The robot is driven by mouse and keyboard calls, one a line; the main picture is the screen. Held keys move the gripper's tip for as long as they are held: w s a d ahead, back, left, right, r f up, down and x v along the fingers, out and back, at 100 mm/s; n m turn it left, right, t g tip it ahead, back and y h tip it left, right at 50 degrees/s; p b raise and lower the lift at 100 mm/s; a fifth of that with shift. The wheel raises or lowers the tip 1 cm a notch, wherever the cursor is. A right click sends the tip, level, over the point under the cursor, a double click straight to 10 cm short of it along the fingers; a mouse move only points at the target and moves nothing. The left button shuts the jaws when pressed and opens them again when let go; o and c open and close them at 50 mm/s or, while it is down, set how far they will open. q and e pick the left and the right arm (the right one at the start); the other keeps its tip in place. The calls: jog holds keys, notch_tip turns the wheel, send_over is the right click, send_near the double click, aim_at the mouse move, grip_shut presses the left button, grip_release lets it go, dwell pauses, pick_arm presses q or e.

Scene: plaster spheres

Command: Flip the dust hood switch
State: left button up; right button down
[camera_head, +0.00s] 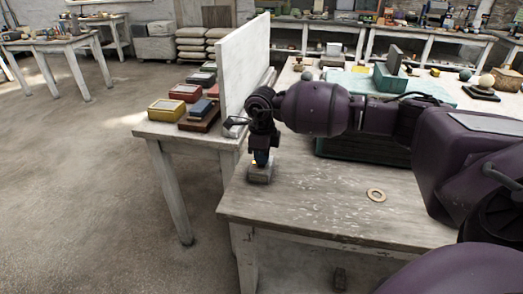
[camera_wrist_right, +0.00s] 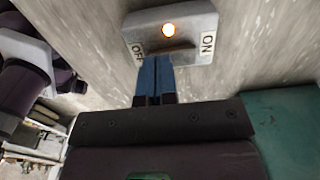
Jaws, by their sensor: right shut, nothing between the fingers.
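The dust hood switch (camera_head: 260,175) is a small grey box on the worktable near its left front edge. A dark slot or lever lies below the lamp, partly hidden. My right gripper (camera_head: 261,158) is shut and empty, right at the box. Its blue fingertips (camera_wrist_right: 155,60) are at the box's near edge, close to the OFF label; I cannot tell whether they touch the lever.
A teal crate (camera_head: 345,146) stands behind my arm. A white upright panel (camera_head: 246,75) stands at the left, beside boxes on a lower table. The table front is mostly clear.

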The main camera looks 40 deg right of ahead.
jog(key=shift+f, duration=0.1)
jog(key=shift+s+f, duration=0.1)
jog(key=shift+f, duration=0.1)
dwell(0.4)
jog(key=shift+d, duration=0.1)
jog(key=shift+w+d+r, duration=0.2)
jog(key=shift+w+d, duration=0.25)
jog(key=shift+w, duration=0.05)
jog(key=shift+r, duration=0.15)
